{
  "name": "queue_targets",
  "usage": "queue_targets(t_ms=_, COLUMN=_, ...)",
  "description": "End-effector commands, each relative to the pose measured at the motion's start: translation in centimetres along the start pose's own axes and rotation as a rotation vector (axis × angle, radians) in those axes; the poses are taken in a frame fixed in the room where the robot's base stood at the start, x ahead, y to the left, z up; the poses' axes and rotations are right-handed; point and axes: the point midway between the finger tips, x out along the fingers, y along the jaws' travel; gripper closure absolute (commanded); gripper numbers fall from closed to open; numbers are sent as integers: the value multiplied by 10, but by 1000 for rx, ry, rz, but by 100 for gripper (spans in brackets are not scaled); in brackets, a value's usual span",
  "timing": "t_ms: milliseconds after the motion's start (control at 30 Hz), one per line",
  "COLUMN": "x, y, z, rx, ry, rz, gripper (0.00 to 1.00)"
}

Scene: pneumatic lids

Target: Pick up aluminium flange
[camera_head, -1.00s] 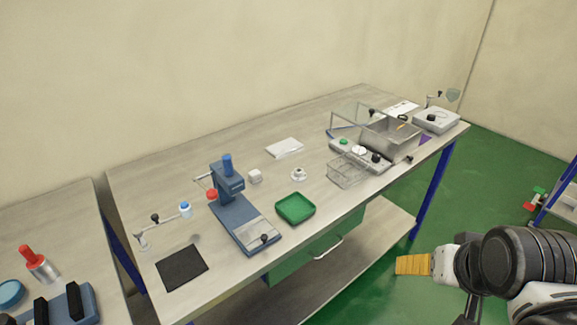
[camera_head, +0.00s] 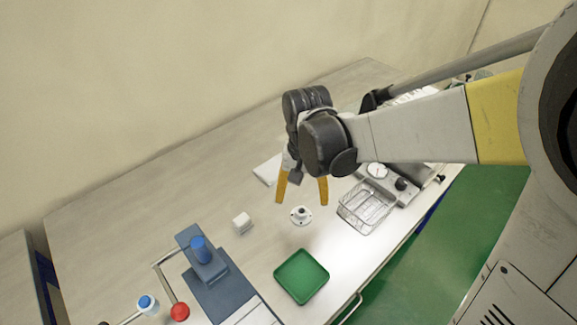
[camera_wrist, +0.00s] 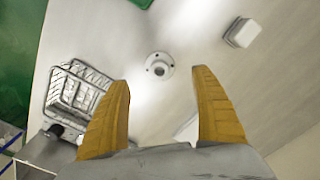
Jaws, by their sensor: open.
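The aluminium flange (camera_head: 301,216) is a small pale round disc with a raised hub and dark centre, lying flat on the workbench. In the wrist view the flange (camera_wrist: 159,65) lies beyond and between my two yellow fingertips. My gripper (camera_head: 301,202) is open and empty, with its fingers pointing down above the bench, close to the flange in the head view. In the wrist view my gripper (camera_wrist: 160,78) shows both fingers wide apart, with nothing between them. The flange is fully visible and not touched.
A green tray (camera_head: 302,277) is in front of the flange. A wire basket (camera_head: 365,207) stands to the right and a small white block (camera_head: 241,222) to the left. A blue press (camera_head: 207,265) stands at the front left. A white flat item (camera_head: 267,170) lies behind, partly hidden.

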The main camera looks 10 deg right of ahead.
Motion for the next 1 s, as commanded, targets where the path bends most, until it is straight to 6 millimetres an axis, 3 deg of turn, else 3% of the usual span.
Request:
queue_targets(t_ms=100, x=17, y=0, z=-1, rx=0, ry=1, rz=0, gripper=24)
queue_targets(t_ms=267, x=25, y=0, z=-1, rx=0, ry=1, rz=-1, gripper=24)
queue_targets(t_ms=567, x=70, y=1, z=-2, rx=-1, ry=2, rz=-1, gripper=24)
queue_targets(t_ms=800, x=71, y=1, z=-2, rx=-1, ry=2, rz=-1, gripper=24)
queue_targets(t_ms=867, x=71, y=1, z=-2, rx=-1, ry=2, rz=-1, gripper=39)
queue_targets(t_ms=1000, x=71, y=1, z=-2, rx=-1, ry=2, rz=-1, gripper=82)
